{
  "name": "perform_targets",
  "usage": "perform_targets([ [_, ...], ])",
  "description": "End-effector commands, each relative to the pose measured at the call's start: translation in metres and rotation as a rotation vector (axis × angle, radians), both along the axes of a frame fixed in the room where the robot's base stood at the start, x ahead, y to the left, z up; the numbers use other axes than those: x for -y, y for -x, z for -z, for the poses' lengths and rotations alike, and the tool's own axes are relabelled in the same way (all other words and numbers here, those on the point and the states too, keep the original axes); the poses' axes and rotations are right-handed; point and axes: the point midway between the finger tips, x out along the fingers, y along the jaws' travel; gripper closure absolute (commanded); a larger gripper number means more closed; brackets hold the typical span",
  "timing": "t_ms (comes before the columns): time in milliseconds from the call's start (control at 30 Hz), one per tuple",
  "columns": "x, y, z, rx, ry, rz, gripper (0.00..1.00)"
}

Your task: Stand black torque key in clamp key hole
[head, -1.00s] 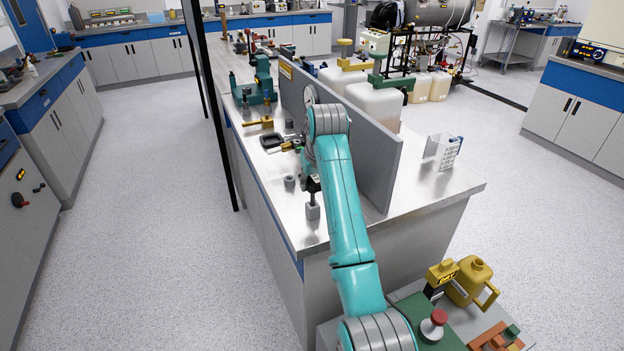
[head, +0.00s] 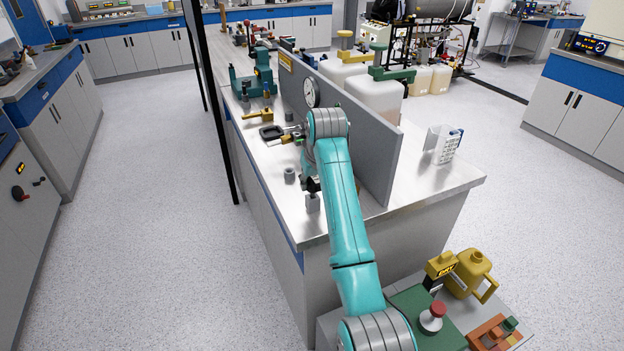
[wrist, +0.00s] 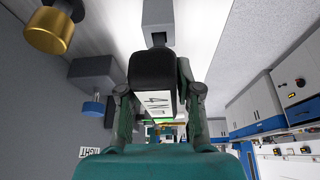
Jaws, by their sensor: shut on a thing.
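My gripper (wrist: 159,108) is shut on the black torque key (wrist: 158,68), which has a dark rounded head and a white label between the fingers in the wrist view. In the head view the key (head: 312,185) shows as a small dark shape beside my wrist, just above a grey upright block (head: 312,203) near the bench's front end. In the wrist view this block (wrist: 158,14) has a dark hole in the face toward the key. The key's head covers part of the hole, so I cannot tell whether its tip is inside.
A grey upright panel (head: 350,130) runs along the bench close to my arm. A small grey cup-like piece (head: 289,175) stands behind the block. A brass knob (wrist: 55,32) and a blue knob (wrist: 94,107) stick out from the panel side. A white holder (head: 442,145) stands at right.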

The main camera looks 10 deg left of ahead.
Motion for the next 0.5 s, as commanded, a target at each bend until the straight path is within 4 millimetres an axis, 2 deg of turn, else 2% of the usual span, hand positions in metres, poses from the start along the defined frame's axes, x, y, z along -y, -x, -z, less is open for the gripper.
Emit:
perform_targets([
  [367, 0.0001, 0.0002, 0.01, -0.001, 0.001, 0.0, 1.0],
  [400, 0.0001, 0.0002, 0.0104, 0.0, 0.0, 0.0, 0.64],
  [500, 0.0001, 0.0002, 0.0099, 0.0, 0.0, 0.0, 0.39],
])
